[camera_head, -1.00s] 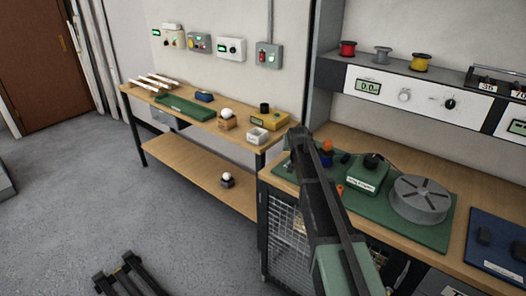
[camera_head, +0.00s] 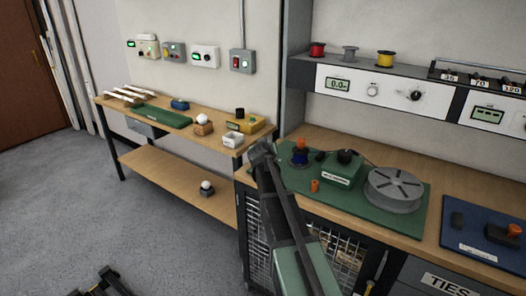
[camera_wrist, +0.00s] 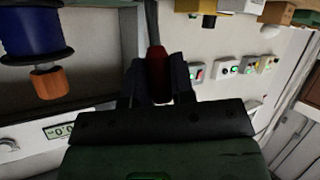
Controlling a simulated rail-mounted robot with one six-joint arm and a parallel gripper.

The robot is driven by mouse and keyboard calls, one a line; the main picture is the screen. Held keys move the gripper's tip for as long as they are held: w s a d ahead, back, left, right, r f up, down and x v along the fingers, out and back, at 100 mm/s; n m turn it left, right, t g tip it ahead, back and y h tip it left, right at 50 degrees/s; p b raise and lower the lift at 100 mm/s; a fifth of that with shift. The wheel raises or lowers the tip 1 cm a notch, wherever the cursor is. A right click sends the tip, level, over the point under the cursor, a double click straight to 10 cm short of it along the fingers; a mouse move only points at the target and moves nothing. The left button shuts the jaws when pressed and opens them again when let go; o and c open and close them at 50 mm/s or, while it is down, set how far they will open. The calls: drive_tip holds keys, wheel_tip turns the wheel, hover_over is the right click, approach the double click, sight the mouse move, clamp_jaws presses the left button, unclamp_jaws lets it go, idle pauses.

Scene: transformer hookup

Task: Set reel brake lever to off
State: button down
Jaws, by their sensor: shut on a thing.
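My gripper (camera_wrist: 158,78) is shut on a dark red grip (camera_wrist: 157,68), which looks like the brake lever's handle; a dark rod runs upward from it in the wrist view. In the head view my gripper (camera_head: 262,152) is at the left end of the green board (camera_head: 340,215), and the grip is hidden there. The blue reel (camera_wrist: 35,32) with its orange knob (camera_wrist: 50,83) is to the left in the wrist view, apart from the fingers. The reel also shows in the head view (camera_head: 300,157), just right of my gripper. The lever's setting cannot be told.
A green box (camera_head: 342,168) and a grey slotted disc (camera_head: 393,188) stand on the board. A small orange piece (camera_head: 315,186) lies near its front. A blue mat (camera_head: 470,240) is to the right. A lower bench (camera_head: 180,177) with small parts stands at left.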

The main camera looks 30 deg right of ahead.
drive_tip(key=c, duration=1)
unclamp_jaws()
drive_tip(key=shift+d, duration=0.1)
drive_tip(key=shift+o, duration=0.2)
drive_tip(key=shift+s, duration=0.1)
drive_tip(key=p+v, duration=0.4)
drive_tip(key=v, duration=0.6)
drive_tip(key=shift+s+a, duration=0.2)
drive_tip(key=shift+a, duration=0.05)
drive_tip(key=shift+r, duration=0.1)
